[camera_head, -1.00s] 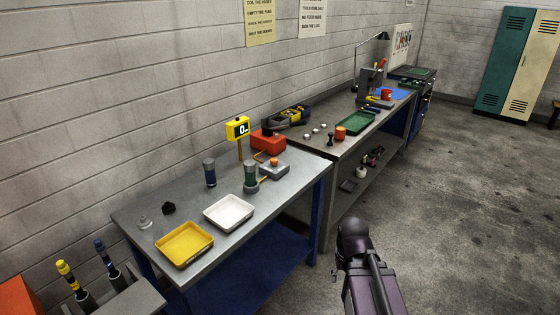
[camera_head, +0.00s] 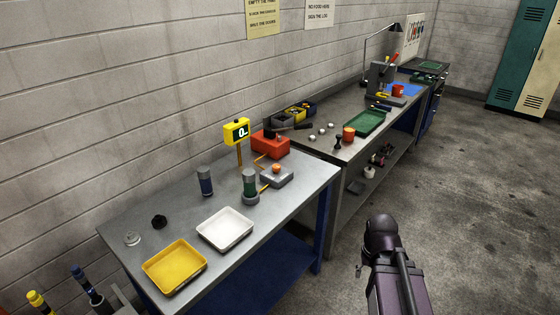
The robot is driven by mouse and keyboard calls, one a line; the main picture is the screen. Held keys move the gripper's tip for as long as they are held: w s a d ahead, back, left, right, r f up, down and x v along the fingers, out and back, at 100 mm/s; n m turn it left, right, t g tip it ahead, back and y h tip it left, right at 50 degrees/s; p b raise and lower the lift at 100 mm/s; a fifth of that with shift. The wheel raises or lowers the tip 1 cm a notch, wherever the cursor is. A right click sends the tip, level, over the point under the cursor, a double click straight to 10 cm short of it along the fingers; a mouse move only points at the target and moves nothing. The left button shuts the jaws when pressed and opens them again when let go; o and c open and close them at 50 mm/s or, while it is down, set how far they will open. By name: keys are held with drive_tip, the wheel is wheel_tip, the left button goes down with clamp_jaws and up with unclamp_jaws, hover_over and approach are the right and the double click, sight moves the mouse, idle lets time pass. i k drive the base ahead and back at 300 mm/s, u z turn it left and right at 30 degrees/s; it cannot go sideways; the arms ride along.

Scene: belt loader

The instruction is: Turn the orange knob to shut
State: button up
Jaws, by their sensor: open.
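The orange knob (camera_head: 276,168) sits on top of a small grey box (camera_head: 277,179) near the right end of the near steel table (camera_head: 205,262). An orange-brown pipe links this box to a grey base holding a dark green cylinder (camera_head: 249,183), and another pipe runs toward a red box (camera_head: 270,144) behind it. The knob is too small to tell its turn position. My dark purple arm rises at the lower right, in front of the table and well apart from the knob. My gripper's jaws cannot be made out.
A yellow display (camera_head: 237,132) stands on a post behind the cylinder. A yellow tray (camera_head: 174,267), a white tray (camera_head: 225,229) and a blue-banded cylinder (camera_head: 205,182) share the table. A second bench (camera_head: 331,147) adjoins at the back right. Open floor lies right.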

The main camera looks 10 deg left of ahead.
sight(275, 167)
drive_tip(key=u, duration=0.15)
drive_tip(key=i, duration=1.2)
drive_tip(key=u, duration=0.6)
